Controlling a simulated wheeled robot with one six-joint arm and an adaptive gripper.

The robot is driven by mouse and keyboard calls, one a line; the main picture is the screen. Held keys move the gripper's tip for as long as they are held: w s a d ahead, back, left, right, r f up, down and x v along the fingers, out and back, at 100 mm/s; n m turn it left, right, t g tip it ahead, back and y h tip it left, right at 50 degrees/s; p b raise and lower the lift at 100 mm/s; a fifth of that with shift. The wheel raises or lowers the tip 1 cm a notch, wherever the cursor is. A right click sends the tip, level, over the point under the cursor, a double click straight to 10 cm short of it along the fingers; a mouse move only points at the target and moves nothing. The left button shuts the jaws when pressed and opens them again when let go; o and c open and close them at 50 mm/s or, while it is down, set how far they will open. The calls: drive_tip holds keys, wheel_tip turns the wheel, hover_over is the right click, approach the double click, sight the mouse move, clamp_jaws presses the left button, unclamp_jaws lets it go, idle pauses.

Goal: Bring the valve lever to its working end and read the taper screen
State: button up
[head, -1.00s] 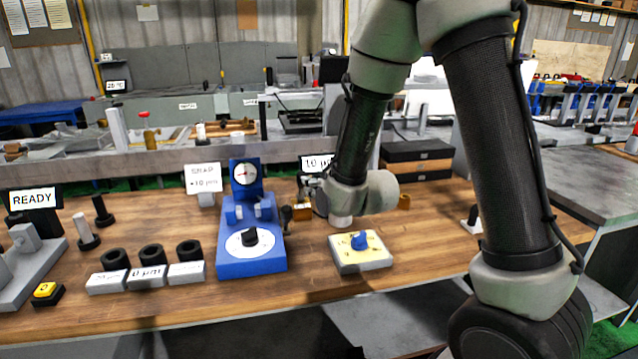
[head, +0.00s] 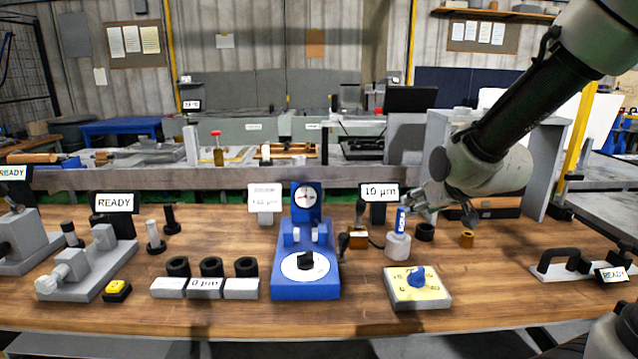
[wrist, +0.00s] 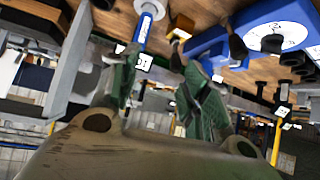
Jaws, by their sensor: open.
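My gripper (head: 412,200) is open, above the bench close to a blue-and-white upright piece (head: 402,222) on a white base. In the wrist view my gripper's fingers (wrist: 165,92) stand apart with nothing between them.
The blue gauge stand (head: 305,265) has a dial and a black knob. A yellow-topped box (head: 430,293) with a blue knob stands in front.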

drive_tip(key=s+d+r+m+g, duration=0.1)
drive_tip(key=s+d+r+g, duration=0.1)
drive_tip(key=s, duration=0.6)
drive_tip(key=s+d+r+g+h, duration=0.1)
drive_tip(key=s+d+g, duration=0.1)
drive_tip(key=s+d, duration=0.3)
drive_tip(key=s+d+r+m+g+h, duration=0.1)
drive_tip(key=s+d+r, duration=0.1)
drive_tip(key=s, duration=1)
drive_tip(key=shift+d+r+m+g, duration=0.3)
drive_tip(key=shift+d+g, duration=0.1)
drive_tip(key=shift+d, duration=0.5)
